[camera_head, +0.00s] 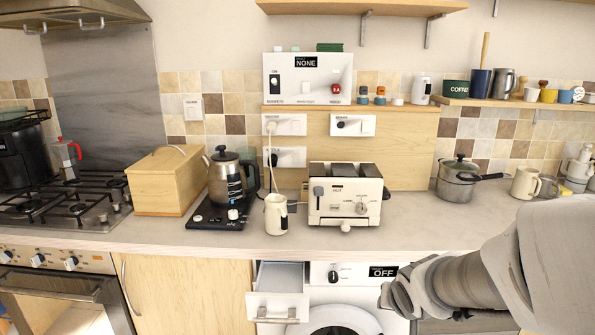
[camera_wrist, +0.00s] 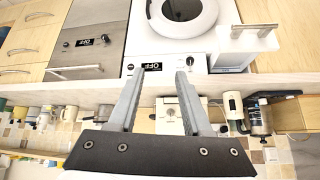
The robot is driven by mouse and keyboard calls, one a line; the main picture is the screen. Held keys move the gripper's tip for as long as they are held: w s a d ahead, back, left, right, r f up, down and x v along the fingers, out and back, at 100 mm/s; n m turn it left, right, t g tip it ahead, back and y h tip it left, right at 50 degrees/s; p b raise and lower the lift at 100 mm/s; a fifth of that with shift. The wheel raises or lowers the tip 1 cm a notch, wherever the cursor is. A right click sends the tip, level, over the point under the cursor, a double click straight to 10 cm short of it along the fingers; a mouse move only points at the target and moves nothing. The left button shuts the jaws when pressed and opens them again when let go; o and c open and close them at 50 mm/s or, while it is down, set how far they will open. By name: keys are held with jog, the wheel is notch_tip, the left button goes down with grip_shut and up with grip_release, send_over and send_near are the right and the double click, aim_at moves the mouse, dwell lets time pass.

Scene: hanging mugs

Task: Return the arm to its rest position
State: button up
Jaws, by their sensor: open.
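My arm (camera_head: 455,278) reaches in from the lower right of the head view, in front of the counter. The wrist picture is upside down. Beyond the fingers are the counter edge and the toaster (camera_wrist: 171,115).
A white drawer (camera_head: 277,305) stands open below the counter (camera_head: 400,225). A white mug (camera_head: 276,215), a kettle (camera_head: 226,180), a toaster (camera_head: 345,197), a pot (camera_head: 458,184) and a cream mug (camera_head: 525,184) stand on the counter. The oven door (camera_head: 60,295) looks ajar.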

jog(key=s+a+r+n+g+p, duration=0.1)
jog(key=s+a+r, duration=0.1)
jog(key=s+r, duration=0.4)
jog(key=s+a+r+n+y+p, duration=0.1)
jog(key=s+a+r+p, duration=0.1)
jog(key=s+r, duration=0.4)
jog(key=s, duration=0.5)
jog(key=shift+s+a+r+n+g, duration=0.25)
jog(key=shift+s+n+g, duration=0.15)
